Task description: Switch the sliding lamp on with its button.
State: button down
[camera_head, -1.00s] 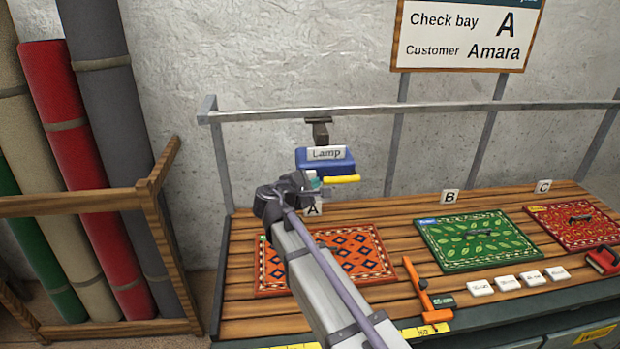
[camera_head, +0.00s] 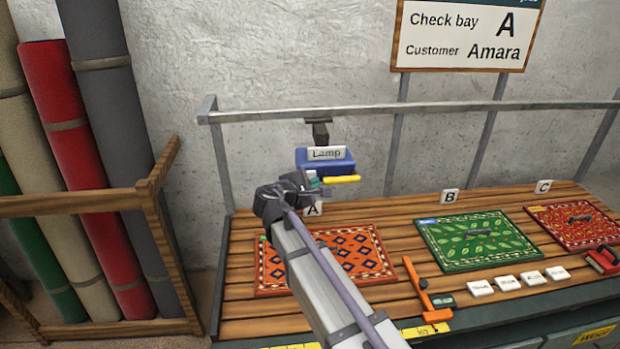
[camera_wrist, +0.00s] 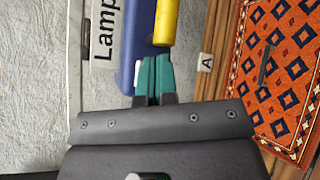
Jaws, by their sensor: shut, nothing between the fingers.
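The blue lamp (camera_head: 340,167) hangs from the rail above bay A, with a white "Lamp" label (camera_head: 326,153) and a yellow bar (camera_head: 342,179) at its lower right. In the wrist view the lamp (camera_wrist: 128,38) fills the upper middle, with the yellow bar (camera_wrist: 166,22) beside it. A small white piece (camera_wrist: 128,70), perhaps the button, shows at the lamp's near edge. My gripper (camera_wrist: 153,62) has its green fingers shut and empty, with their tips at the lamp's underside, close beside the white piece and the yellow bar. I cannot tell whether they touch. No light is visible from the lamp.
The rail (camera_head: 420,109) runs along the bench's back. An orange patterned rug (camera_head: 350,255) lies under my arm, with a green rug (camera_head: 480,240) and a red rug (camera_head: 570,227) to the right. An orange tool (camera_head: 421,290) lies in front. Rolled rugs stand at left.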

jog(key=shift+w, duration=0.4)
jog(key=shift+w+a, duration=0.15)
jog(key=shift+w, duration=0.2)
dwell(0.3)
jog(key=shift+s, duration=0.8)
jog(key=s+d, duration=0.1)
jog(key=s, duration=0.5)
jog(key=shift+d, duration=0.2)
